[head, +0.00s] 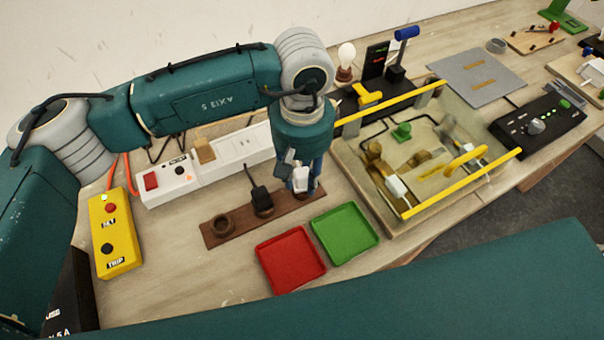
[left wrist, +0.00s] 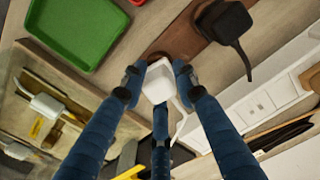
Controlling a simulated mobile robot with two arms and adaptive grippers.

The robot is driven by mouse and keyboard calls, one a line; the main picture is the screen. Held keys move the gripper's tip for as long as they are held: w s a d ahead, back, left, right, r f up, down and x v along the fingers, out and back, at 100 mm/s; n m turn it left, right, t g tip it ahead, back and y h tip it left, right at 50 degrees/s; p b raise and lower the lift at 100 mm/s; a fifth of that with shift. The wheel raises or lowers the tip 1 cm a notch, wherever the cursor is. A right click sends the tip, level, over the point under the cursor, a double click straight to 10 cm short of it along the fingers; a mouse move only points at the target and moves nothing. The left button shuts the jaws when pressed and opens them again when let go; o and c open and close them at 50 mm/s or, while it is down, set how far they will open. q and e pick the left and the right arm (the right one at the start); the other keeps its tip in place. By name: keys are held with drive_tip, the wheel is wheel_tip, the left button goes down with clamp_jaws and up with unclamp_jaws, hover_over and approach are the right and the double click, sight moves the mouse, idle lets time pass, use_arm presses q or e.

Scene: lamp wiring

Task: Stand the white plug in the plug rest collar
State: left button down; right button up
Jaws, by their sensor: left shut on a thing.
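The white plug (head: 301,181) is between the fingers of my left gripper (head: 302,174), at the right end of the brown plug rest (head: 241,226). In the left wrist view the white plug (left wrist: 158,82) sits between the fingertips of the left gripper (left wrist: 158,76), its pale cord trailing down. A dark collar edge (left wrist: 155,56) shows just behind the plug. The frames do not show clearly whether the plug is inside this collar or just above it. A black plug (head: 260,197) stands in the middle collar. The left collar (head: 222,224) is empty. My right gripper is out of view.
A red tray (head: 291,263) and a green tray (head: 345,234) lie in front of the rest. A white power strip (head: 215,160) runs behind it. A yellow switch box (head: 114,240) stands left. A fixture with yellow bars (head: 462,186) stands right.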

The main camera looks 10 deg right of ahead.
use_arm(q)
drive_tip(key=shift+f+b, duration=0.15)
drive_tip(key=shift+b, duration=0.15)
idle(0.4)
drive_tip(key=c, duration=1.3)
unclamp_jaws()
drive_tip(key=shift+o, duration=0.2)
wheel_tip(320, 180, up, 12)
